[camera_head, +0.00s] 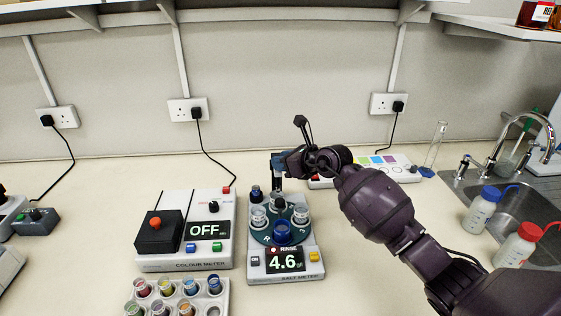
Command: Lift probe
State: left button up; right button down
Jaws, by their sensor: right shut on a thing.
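The salt meter (258,266) stands mid-bench, its display reading 4.6. A dark green round carousel (262,236) on it holds several small cups, one of them blue (282,231) at the front, below which the word RINSE shows. My right arm reaches in from the lower right. My right gripper (279,163) is at the back of the salt meter, above the carousel, shut on the probe (277,182), a small dark upright part. The gripper hides much of the probe, and I cannot tell how far its tip is above the cups. My left gripper is not in view.
The colour meter (184,265), reading OFF, stands close on the left. A rack of coloured vials (220,308) is in front. A white strip with coloured squares (400,165) lies behind my arm. Two wash bottles (484,211) stand by the sink (530,215) at right.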

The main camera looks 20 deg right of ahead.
jog(key=shift+w+r, duration=0.1)
jog(key=shift+r, duration=0.25)
jog(key=c, duration=1)
grip_release()
jog(key=shift+o, duration=0.5)
jog(key=shift+f, duration=0.1)
jog(key=v, duration=1.1)
jog(key=shift+b, duration=0.4)
jog(key=shift+f, duration=0.1)
